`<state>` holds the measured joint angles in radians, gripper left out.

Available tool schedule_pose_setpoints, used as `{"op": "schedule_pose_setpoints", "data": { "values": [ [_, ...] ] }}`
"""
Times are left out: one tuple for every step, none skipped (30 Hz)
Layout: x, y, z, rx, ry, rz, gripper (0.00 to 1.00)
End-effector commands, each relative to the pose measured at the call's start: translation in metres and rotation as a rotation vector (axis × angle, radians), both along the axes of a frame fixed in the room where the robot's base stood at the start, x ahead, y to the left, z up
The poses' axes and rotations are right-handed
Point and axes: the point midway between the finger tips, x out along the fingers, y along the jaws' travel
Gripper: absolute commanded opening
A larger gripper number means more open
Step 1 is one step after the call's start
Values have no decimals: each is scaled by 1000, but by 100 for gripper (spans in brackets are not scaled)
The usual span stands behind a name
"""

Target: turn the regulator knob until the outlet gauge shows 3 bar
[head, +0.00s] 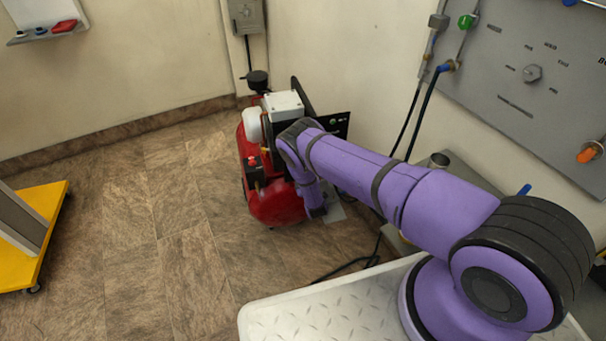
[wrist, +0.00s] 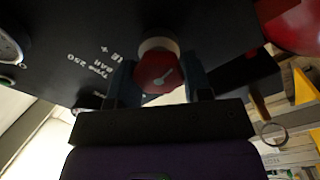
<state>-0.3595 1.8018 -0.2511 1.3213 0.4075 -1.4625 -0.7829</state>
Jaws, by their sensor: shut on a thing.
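A round gauge (wrist: 8,47) is cut off at the left edge of the wrist view. Its reading cannot be made out, and I cannot tell whether it is the outlet gauge. In the head view my arm hides the knob and most of my gripper.
A red compressor (head: 274,206) stands on the floor by the wall, partly behind my arm. A grey wall panel (head: 500,60) with hoses and valves is at the right. A yellow-based cart (head: 42,215) is at the left. The floor between is clear.

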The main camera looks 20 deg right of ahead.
Motion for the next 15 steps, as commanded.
{"op": "schedule_pose_setpoints", "data": {
  "values": [
    [-1,0,-1,-1,2,0,22],
    [-1,0,-1,-1,2,0,22],
    [-1,0,-1,-1,2,0,22],
    [-1,0,-1,0,2,0,22],
    [-1,0,-1,0,2,0,22],
    [-1,0,-1,0,3,-1,22],
    [-1,0,-1,0,2,0,22],
    [-1,0,-1,0,3,-1,22],
    [-1,0,-1,0,3,-1,52],
    [-1,0,-1,0,2,0,59],
    [-1,0,-1,0,2,0,66],
    [-1,0,-1,0,2,0,71],
    [-1,0,-1,0,2,0,71],
    [-1,0,-1,0,2,0,71],
    [-1,0,-1,0,1,0,71]
  ]
}}
